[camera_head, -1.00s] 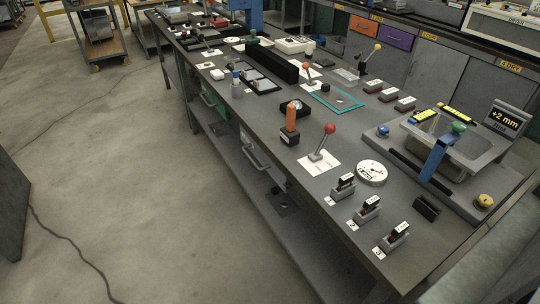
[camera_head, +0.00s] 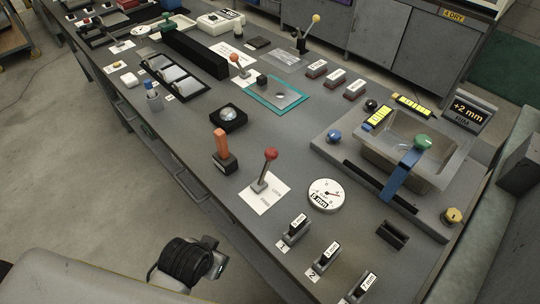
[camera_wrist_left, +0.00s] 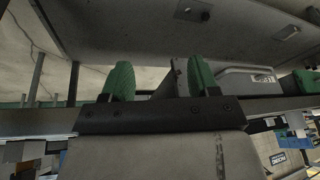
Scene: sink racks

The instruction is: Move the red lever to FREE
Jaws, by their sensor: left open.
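The red lever (camera_head: 271,154) has a red ball on a thin metal stem and stands tilted on a white labelled plate (camera_head: 264,194) on the grey bench. The plate's print is too small to read, so I cannot tell which mark it points to. My left gripper shows in the left wrist view (camera_wrist_left: 162,80), its two green fingers apart with nothing between them. In the head view my left arm reaches in at the lower left, beyond the bench's front edge and apart from the lever. My right gripper is not in view.
An orange-handled device (camera_head: 223,149) stands left of the lever, a round dial (camera_head: 326,196) right of it. Several small labelled blocks line the front right, including one block (camera_head: 297,228). A second, orange-red ball lever (camera_head: 234,58) stands farther back. A sink (camera_head: 405,150) is at the right.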

